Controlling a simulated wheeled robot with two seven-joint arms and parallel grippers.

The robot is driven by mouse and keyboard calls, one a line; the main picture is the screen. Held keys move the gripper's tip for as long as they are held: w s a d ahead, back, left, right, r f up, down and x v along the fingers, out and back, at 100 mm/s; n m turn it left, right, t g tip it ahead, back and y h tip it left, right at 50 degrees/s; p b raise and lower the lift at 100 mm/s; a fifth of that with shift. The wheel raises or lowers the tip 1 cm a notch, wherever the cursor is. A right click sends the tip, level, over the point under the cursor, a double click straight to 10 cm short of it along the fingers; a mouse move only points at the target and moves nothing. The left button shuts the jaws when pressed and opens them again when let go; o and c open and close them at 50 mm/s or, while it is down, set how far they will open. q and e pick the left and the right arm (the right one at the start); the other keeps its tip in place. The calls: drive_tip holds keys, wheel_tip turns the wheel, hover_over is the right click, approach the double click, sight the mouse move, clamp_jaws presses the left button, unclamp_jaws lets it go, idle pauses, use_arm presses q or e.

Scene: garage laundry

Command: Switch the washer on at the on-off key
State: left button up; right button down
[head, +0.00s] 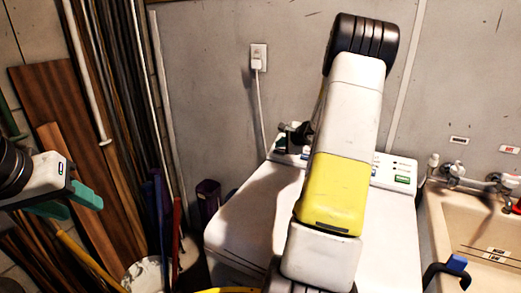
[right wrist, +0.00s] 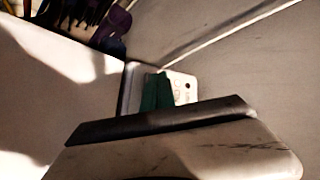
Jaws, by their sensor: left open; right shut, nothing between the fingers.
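The white washer (head: 245,220) stands in the middle of the head view, with its control panel (head: 405,172) along the back edge. A green-lit display or key shows at the panel's right; I cannot make out which key is on-off. My right arm covers the panel's middle. My right gripper (head: 286,131) is shut and empty at the panel's left end. In the right wrist view its green fingers (right wrist: 157,91) are in front of the panel's end (right wrist: 187,84), where small dark marks show; contact cannot be told. My left gripper (head: 84,200) is open and empty, far left of the washer.
A sink (head: 480,225) with taps (head: 455,172) stands right of the washer. Wooden boards (head: 60,110), poles and a white bucket (head: 145,275) crowd the left. A plugged-in cord (head: 260,100) runs down the back wall behind the washer.

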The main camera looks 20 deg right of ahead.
drive_tip(key=shift+s+a+r, duration=0.2)
drive_tip(key=shift+r, duration=0.45)
drive_tip(key=shift+s+a+r, duration=0.15)
drive_tip(key=shift+a+r, duration=0.1)
drive_tip(key=shift+r, duration=0.45)
drive_tip(key=shift+s+a+r, duration=0.2)
drive_tip(key=shift+r, duration=0.45)
